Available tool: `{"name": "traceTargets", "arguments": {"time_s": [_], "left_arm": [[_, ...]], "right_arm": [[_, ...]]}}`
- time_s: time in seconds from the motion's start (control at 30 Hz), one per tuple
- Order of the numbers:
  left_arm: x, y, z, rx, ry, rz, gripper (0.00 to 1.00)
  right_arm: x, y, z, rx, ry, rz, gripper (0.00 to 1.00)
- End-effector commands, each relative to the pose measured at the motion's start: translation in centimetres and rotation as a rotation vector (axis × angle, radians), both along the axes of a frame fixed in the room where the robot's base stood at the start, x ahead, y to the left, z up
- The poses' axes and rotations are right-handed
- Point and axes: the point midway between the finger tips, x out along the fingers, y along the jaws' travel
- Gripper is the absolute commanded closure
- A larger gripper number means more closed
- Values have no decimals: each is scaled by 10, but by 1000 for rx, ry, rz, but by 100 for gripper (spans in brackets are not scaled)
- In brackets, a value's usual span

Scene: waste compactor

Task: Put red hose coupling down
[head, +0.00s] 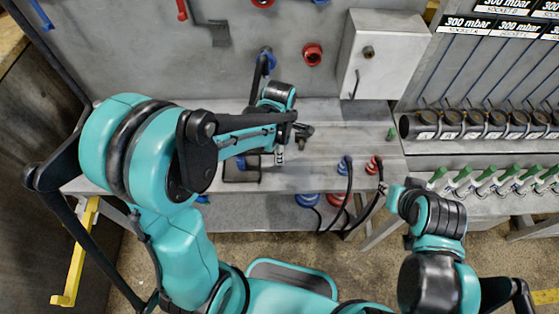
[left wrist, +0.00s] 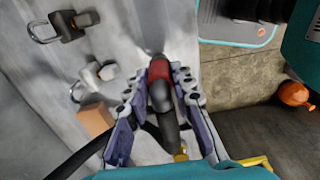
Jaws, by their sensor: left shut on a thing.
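In the left wrist view, the red hose coupling (left wrist: 160,72) shows as a red band on a dark, tube-like body. My left gripper (left wrist: 158,92) has its fingers on both sides of it and is shut on it. The coupling lies over the grey bench close to its edge in that view; I cannot tell whether it touches the surface. In the head view, my left gripper (head: 279,152) is over the middle of the bench, and the held coupling cannot be made out. My right gripper (head: 386,188) is by the bench's right front; its fingers are too small to read.
Two padlocks (left wrist: 68,26) (left wrist: 93,76) and a brown block (left wrist: 95,119) lie beside the left gripper. A blue coupling (head: 345,165) and another red one (head: 374,164) with black hoses sit on the bench (head: 330,112). A grey box (head: 377,55) stands behind.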

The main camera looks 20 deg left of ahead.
Motion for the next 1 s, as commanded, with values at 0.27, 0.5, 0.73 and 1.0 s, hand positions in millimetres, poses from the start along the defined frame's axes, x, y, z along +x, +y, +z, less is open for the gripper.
{"name": "traceTargets", "arguments": {"time_s": [0.27, 0.5, 0.73, 1.0], "left_arm": [[0, 0, -38, 0, 0, -1, 100], [0, 0, -38, 0, 0, -1, 100], [0, 0, -40, 0, 0, -1, 56], [0, 0, -39, 0, 0, -1, 56]], "right_arm": [[0, 0, -15, 0, 0, 0, 71], [0, 0, -14, 0, 0, 0, 71], [0, 0, -15, 0, 0, 0, 71], [0, 0, -14, 0, 0, 0, 71]]}}
